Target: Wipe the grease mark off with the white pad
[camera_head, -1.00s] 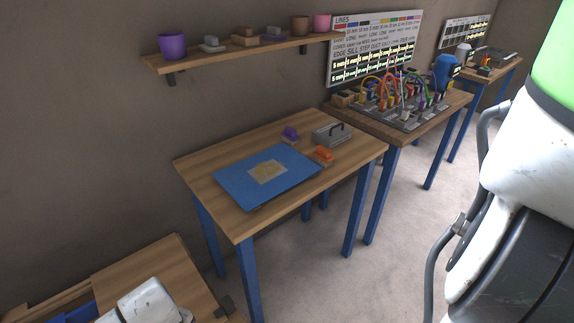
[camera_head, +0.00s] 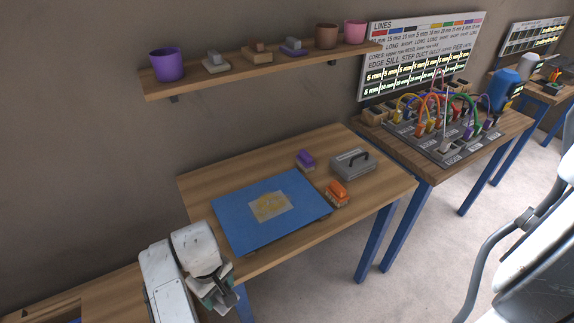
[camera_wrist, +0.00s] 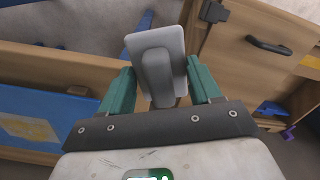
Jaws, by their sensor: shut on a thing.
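The grease mark is a yellowish smear (camera_head: 270,202) on a pale square in the middle of the blue board (camera_head: 235,228), which lies on the wooden table. My gripper (camera_wrist: 160,72) is shut on the white pad (camera_wrist: 172,38), gripping its grey handle between the green fingers. In the head view my gripper (camera_head: 217,294) is at the table's front left corner, apart from the board and the mark. A blue surface with a yellowish patch also shows at the left of the wrist view.
A purple-topped block (camera_head: 305,160), an orange-topped block (camera_head: 337,194) and a grey box with a handle (camera_head: 352,162) stand right of the board. A shelf (camera_head: 270,71) with pots and blocks hangs above. A bench with coloured cables (camera_head: 440,120) stands to the right.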

